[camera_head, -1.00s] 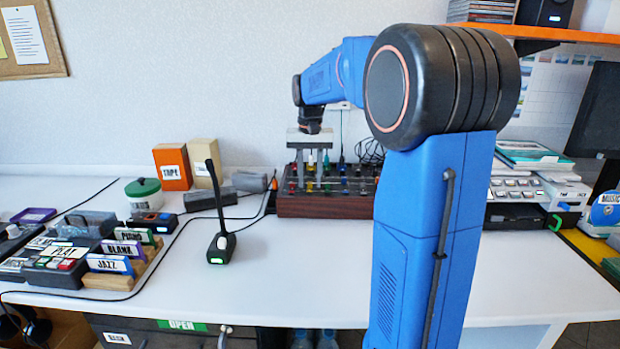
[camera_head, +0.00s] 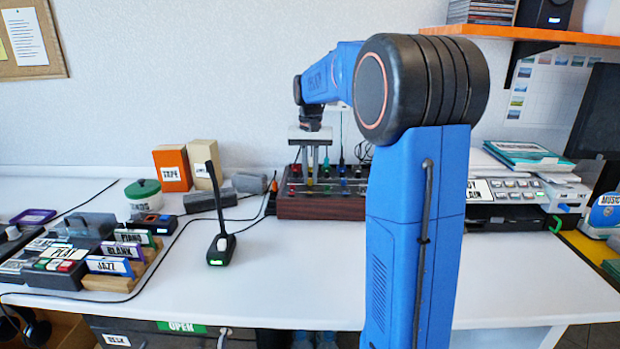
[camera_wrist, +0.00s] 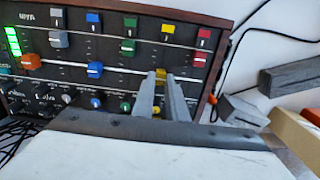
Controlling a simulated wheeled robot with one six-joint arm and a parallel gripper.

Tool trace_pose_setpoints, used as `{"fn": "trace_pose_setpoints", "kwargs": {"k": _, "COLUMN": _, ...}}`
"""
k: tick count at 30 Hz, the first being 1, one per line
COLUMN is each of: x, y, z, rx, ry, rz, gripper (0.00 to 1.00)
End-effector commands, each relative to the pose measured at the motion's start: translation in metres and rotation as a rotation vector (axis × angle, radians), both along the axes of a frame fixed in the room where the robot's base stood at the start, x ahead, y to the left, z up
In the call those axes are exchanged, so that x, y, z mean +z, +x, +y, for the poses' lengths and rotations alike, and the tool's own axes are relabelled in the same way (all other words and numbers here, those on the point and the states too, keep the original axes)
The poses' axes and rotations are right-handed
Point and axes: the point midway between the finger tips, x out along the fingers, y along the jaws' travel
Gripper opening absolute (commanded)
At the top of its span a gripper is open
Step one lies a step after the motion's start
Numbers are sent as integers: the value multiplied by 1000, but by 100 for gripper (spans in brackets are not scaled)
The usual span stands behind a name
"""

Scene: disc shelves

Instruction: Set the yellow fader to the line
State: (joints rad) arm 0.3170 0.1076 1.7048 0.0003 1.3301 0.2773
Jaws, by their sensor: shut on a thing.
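The mixer panel (camera_wrist: 65,88) fills the upper part of the wrist view, with coloured faders in upright slots. The yellow fader (camera_wrist: 160,73) sits low in its slot, near the lower of two pale lines across the panel. My gripper (camera_wrist: 161,82) is shut on the yellow fader, with one finger on each side. The fingers hide part of the fader and its slot, so its exact position against the line cannot be told. In the head view my gripper (camera_head: 313,176) reaches down onto the mixer (camera_head: 310,207) at the back of the desk.
Beside the yellow fader are the green fader (camera_wrist: 127,46) and the red fader (camera_wrist: 200,58). Knobs lie below. A black microphone (camera_head: 219,220) stands left of the mixer. Grey blocks (camera_wrist: 292,77) and cables lie past the panel's right end. The desk front is clear.

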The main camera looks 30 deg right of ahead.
Motion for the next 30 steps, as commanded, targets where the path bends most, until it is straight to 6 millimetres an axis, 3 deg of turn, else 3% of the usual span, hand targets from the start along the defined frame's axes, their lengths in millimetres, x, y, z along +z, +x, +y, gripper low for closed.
{"fn": "trace_pose_setpoints", "kwargs": {"k": 8, "x": 1, "y": 2, "z": -1, "rx": 0, "ry": -1, "rz": -2, "gripper": 0}}
{"fn": "trace_pose_setpoints", "kwargs": {"k": 9, "x": 1, "y": 2, "z": -1, "rx": 0, "ry": -1, "rz": -2, "gripper": 19}}
{"fn": "trace_pose_setpoints", "kwargs": {"k": 11, "x": 0, "y": 2, "z": -1, "rx": 0, "ry": -1, "rz": -2, "gripper": 31}}
{"fn": "trace_pose_setpoints", "kwargs": {"k": 23, "x": 6, "y": 2, "z": -1, "rx": 0, "ry": -1, "rz": -2, "gripper": 31}}
{"fn": "trace_pose_setpoints", "kwargs": {"k": 30, "x": 43, "y": 3, "z": -1, "rx": 0, "ry": -2, "rz": -5, "gripper": 31}}
